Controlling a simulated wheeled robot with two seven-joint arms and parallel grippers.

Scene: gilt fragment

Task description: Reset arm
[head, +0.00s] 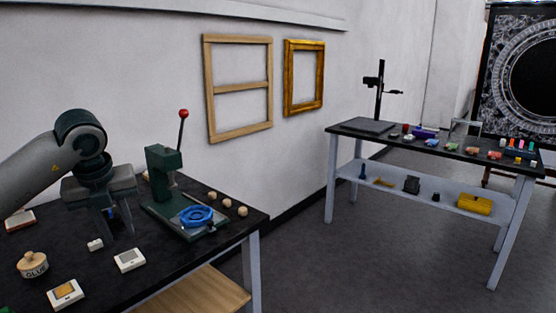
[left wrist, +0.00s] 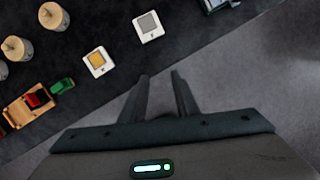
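My left gripper (head: 117,238) hangs over the dark workbench at the left of the head view, fingers pointing down. Its two fingers stand apart with nothing seen between them. In the left wrist view the gripper (left wrist: 160,74) shows the same gap, with bare grey floor and the bench edge beyond. My left arm comes in from the left edge of the head view. My right gripper is in neither view.
A second table (head: 440,155) stands right. Floor between is clear.

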